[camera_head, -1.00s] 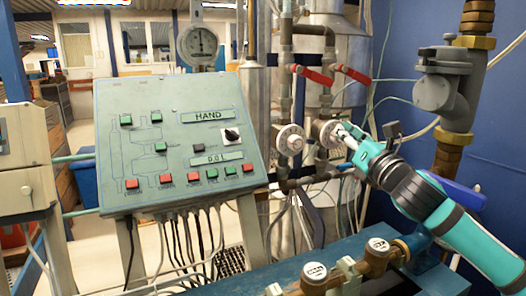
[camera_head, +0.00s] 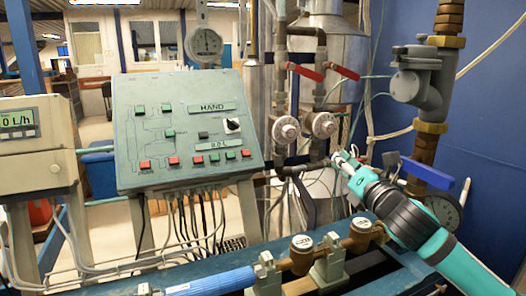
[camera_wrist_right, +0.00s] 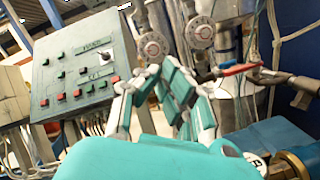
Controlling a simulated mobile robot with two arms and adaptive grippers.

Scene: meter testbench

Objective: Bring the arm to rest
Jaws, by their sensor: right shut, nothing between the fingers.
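My right arm, teal and black, comes in from the lower right of the head view. Its gripper (camera_head: 342,158) is shut and empty, in front of the pipework and below the right round white dial (camera_head: 324,125). A gap shows between fingertips and dial in the picture. In the right wrist view the two fingers (camera_wrist_right: 156,74) lean together at their tips with nothing between them. My left arm and gripper are in neither view.
A green-grey control panel (camera_head: 186,127) stands left of the gripper. Red-handled valves (camera_head: 304,72) are on the pipes above. A blue-handled valve (camera_head: 428,174) and gauge (camera_head: 446,211) sit close by the right arm. A blue bench (camera_head: 330,238) with brass meters runs below.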

